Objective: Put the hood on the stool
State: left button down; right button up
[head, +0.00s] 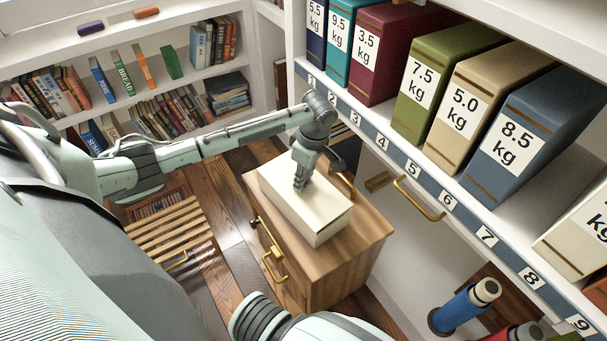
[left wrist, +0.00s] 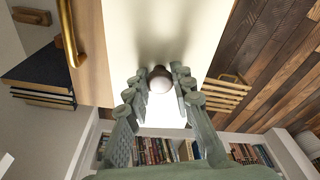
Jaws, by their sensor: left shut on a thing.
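The hood (head: 310,205) appears to be a cream, box-shaped cover; it rests on top of a wooden cabinet (head: 352,262). My left gripper (head: 300,186) reaches down onto its top and is shut on its knob. My right gripper is not in view.
A tall shelf with weight-labelled binders (head: 435,75) and a numbered edge stands close on the right. Bookshelves (head: 180,80) line the back. The cabinet has brass handles (head: 274,266). Bare plank floor (head: 222,215) lies between cabinet and stool. Rolled tubes (head: 465,305) stand lower right.

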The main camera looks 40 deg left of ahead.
pick_arm(q)
jog(key=c, duration=1.2)
grip_release()
